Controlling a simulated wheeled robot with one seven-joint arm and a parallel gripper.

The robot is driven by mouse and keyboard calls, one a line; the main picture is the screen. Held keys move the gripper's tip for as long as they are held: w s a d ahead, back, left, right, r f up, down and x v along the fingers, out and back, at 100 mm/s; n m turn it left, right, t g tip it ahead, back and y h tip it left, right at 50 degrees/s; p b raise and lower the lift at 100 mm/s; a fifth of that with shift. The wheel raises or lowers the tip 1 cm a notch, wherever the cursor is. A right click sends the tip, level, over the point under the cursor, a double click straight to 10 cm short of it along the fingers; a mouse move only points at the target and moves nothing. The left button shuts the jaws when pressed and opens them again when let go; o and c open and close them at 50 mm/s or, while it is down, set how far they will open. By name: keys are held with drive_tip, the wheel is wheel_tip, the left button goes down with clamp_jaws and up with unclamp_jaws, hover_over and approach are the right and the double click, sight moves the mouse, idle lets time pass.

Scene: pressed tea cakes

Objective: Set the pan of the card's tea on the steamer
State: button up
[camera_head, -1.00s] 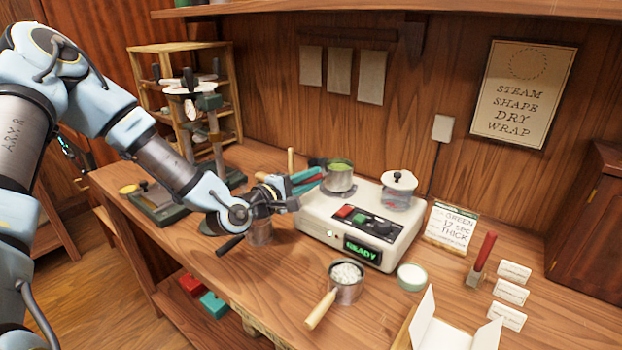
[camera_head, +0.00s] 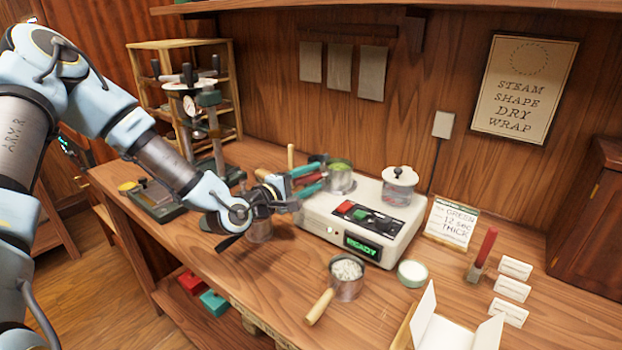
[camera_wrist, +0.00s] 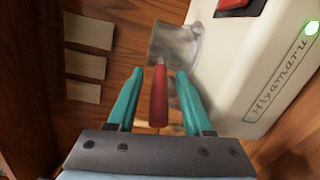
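The pan of green tea (camera_head: 341,181) is at the back left corner of the white steamer (camera_head: 318,222); I cannot tell how fully it rests on it. Its red handle (camera_wrist: 158,98) points towards my gripper (camera_head: 318,174). In the wrist view the teal fingers (camera_wrist: 158,74) stand apart on both sides of the handle, with gaps, so my gripper is open around it. The pan (camera_wrist: 176,45) is blurred there, beside the steamer (camera_wrist: 262,75). The card (camera_head: 452,223) reads GREEN, 12 sec, THICK. The steamer display reads READY.
A lidded glass pot (camera_head: 399,186) stands on the steamer's right. A wooden-handled pan with pale contents (camera_head: 347,288) and a small round tin (camera_head: 412,274) stand in front. A press (camera_head: 207,125) stands at left.

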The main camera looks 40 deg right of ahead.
drive_tip(key=shift+o, duration=0.3)
drive_tip(key=shift+a+f, duration=0.1)
drive_tip(key=shift+a, duration=0.45)
drive_tip(key=s+a+b, duration=0.1)
drive_tip(key=a+b, duration=0.2)
drive_tip(key=a, duration=0.6)
drive_tip(key=shift+s+a+r, duration=0.3)
drive_tip(key=shift+s+r, duration=0.05)
drive_tip(key=shift+r, duration=0.05)
drive_tip(key=shift+a, duration=0.1)
